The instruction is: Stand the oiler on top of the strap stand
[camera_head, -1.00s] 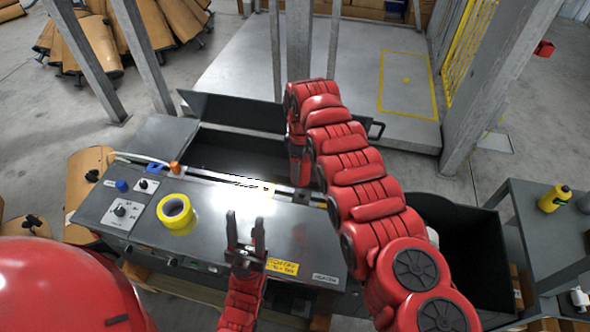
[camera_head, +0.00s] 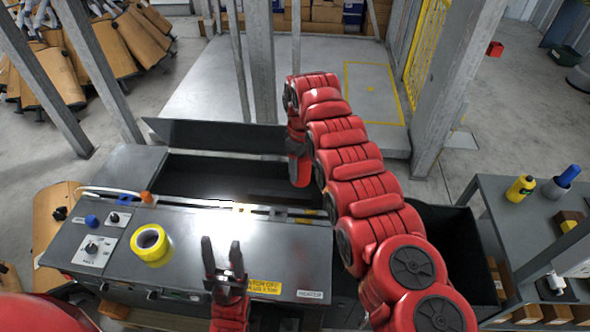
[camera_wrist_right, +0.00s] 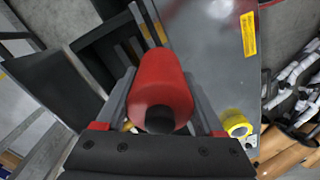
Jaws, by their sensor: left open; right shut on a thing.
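The oiler seems to be the red cylinder with a black end (camera_wrist_right: 162,88) in the right wrist view, held between my right gripper's fingers. In the head view its red body (camera_head: 299,170) hangs below my right gripper (camera_head: 297,138), over the right part of the dark trough; its height there is unclear. The strap stand appears to be the grey metal bench with a flat top (camera_head: 195,232) and a control panel; its top also shows in the right wrist view (camera_wrist_right: 215,50). My left gripper (camera_head: 222,246) is open and empty, above the bench's front part.
A yellow tape roll (camera_head: 151,244) lies on the bench top near the knobs. A black bin (camera_head: 455,250) stands right of the bench. A grey cart (camera_head: 500,205) at far right carries a yellow bottle (camera_head: 521,188) and a blue-topped bottle (camera_head: 562,182). The bench top's middle is clear.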

